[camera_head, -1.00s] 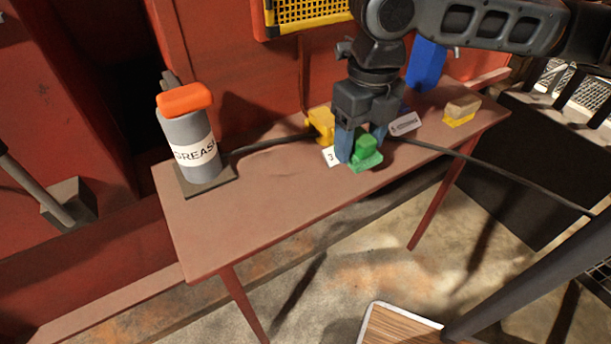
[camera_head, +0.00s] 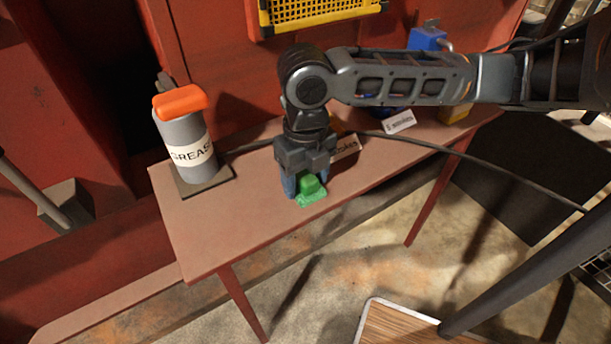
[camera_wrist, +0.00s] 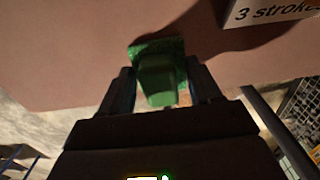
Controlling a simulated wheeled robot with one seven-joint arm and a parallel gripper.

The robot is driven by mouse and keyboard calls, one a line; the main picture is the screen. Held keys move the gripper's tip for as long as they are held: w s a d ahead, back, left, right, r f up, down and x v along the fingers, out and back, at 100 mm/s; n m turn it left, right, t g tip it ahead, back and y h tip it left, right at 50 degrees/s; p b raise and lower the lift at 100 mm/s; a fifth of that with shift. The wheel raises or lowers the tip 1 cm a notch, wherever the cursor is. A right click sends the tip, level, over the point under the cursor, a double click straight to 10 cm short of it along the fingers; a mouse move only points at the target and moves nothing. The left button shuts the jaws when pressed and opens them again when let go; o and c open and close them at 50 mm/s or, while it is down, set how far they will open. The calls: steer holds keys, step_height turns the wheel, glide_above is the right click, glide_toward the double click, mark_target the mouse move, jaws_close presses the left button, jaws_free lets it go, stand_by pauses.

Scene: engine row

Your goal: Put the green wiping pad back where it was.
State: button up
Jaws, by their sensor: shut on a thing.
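The green wiping pad (camera_head: 310,190) has a raised grip block on a flat base. My gripper (camera_head: 303,185) is shut on its block, above the front part of the red-brown table (camera_head: 235,225), right of the grease can. In the wrist view the pad (camera_wrist: 160,75) sits between the two fingers (camera_wrist: 163,90). I cannot tell whether its base touches the table top.
A grey grease can (camera_head: 186,147) with an orange top stands on a dark plate at the table's left. A "3 strokes" card (camera_wrist: 268,11) and another white card (camera_head: 399,122) stand to the right. A black cable (camera_head: 470,157) crosses the table. The table's front left is clear.

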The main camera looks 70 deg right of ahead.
mark_target(305, 174)
steer(key=o, duration=0.9)
steer(key=shift+o, duration=0.2)
step_height(305, 174, up, 12)
steer(key=p, duration=0.1)
